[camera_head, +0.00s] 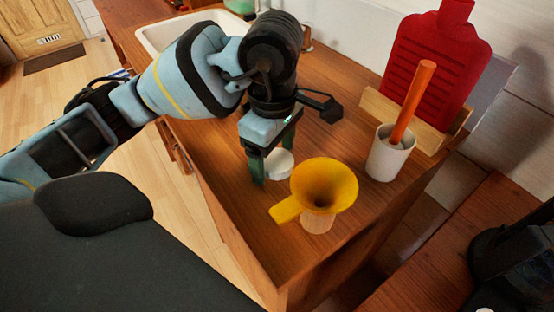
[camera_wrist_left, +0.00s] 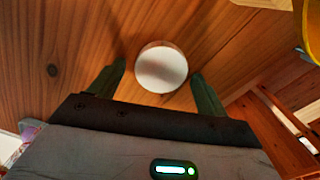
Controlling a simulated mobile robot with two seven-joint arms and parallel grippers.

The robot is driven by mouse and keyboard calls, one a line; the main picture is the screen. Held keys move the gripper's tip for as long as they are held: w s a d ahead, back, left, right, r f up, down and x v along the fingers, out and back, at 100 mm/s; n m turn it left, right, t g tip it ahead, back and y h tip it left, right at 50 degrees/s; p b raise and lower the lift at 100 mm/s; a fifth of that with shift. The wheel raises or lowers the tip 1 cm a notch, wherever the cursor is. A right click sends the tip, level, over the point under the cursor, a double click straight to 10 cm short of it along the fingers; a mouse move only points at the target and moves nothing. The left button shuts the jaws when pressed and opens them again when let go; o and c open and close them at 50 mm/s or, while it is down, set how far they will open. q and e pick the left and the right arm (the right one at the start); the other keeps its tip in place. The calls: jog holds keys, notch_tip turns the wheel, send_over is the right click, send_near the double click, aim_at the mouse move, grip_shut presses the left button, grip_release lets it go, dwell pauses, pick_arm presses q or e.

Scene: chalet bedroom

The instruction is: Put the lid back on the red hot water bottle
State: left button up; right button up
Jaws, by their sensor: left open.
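The red hot water bottle (camera_head: 437,70) stands upright in a wooden holder (camera_head: 405,112) at the back right of the counter. The top of its neck runs out of the frame, so its mouth is hidden. A round white lid (camera_head: 281,165) lies flat on the wooden counter. My left gripper (camera_head: 275,160) is open and points down at the lid. In the left wrist view the lid (camera_wrist_left: 162,68) sits between the tips of the two green fingers, with a gap on each side. My right gripper cannot be made out.
A yellow funnel (camera_head: 324,184) stands close to the right of the lid, near the counter's front edge. A white cup (camera_head: 388,156) with an orange stick (camera_head: 412,100) stands before the bottle. A white sink (camera_head: 180,32) is at the back left.

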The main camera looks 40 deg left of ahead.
pick_arm(q)
jog(key=c, duration=0.8)
jog(key=shift+c, duration=1.1)
jog(key=shift+r, duration=0.1)
